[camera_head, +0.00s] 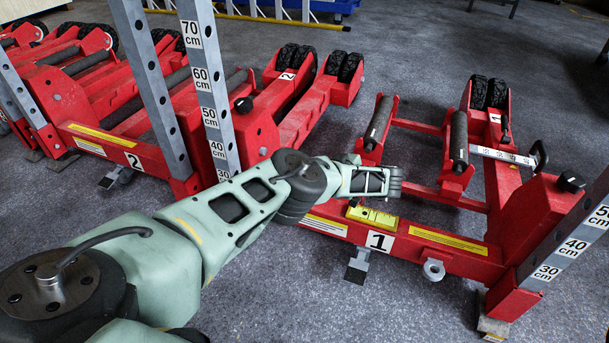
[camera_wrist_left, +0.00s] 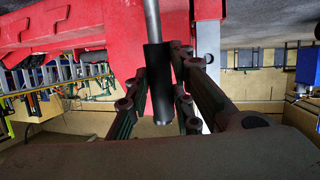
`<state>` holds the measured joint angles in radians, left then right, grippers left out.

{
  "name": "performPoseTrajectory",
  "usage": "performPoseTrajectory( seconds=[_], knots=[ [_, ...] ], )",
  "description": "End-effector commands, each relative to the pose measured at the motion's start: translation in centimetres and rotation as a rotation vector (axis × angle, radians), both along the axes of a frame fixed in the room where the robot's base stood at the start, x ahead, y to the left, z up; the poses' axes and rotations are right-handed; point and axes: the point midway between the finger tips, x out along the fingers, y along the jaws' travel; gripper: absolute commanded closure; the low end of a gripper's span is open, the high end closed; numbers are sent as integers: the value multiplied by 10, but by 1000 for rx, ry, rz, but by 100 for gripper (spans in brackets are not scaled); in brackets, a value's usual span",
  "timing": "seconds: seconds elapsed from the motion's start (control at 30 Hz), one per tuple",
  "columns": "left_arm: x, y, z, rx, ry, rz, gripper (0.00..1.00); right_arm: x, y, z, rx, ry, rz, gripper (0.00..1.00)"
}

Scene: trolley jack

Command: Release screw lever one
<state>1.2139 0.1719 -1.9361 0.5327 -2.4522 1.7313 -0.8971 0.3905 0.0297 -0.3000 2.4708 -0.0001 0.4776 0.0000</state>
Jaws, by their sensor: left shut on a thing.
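The red trolley jack marked 1 (camera_head: 430,262) stands on the floor at the right of the head view, with a low front beam and two rollers. My left arm reaches across to it, and my left gripper (camera_head: 376,182) is just above and behind its front beam. In the left wrist view, the screw lever (camera_wrist_left: 158,92) is a black cylindrical grip on a grey metal rod. My left gripper (camera_wrist_left: 160,80) is shut on it, with fingers on both sides. In the head view, I cannot make out the lever at the gripper. My right gripper is not in view.
A yellow box-like piece (camera_head: 372,216) sits on the front beam, close below my gripper. A second red jack marked 2 (camera_head: 133,160) stands at the left. The grey floor in front is clear.

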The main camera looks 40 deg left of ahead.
Motion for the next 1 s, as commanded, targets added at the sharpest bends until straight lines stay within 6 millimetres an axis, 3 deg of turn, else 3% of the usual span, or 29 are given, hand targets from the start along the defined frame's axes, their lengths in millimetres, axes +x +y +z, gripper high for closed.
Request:
performPoseTrajectory(
  seconds=[0.43,0.47,0.63,1.0],
  knots=[
    [1,-2,0,8,3,-6,100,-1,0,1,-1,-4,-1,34],
    [1,-2,0,8,3,-6,76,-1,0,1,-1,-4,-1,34],
    [0,-2,0,8,4,-4,62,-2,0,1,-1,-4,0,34],
    [1,-4,1,8,3,-3,60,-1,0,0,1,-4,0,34]
  ],
)
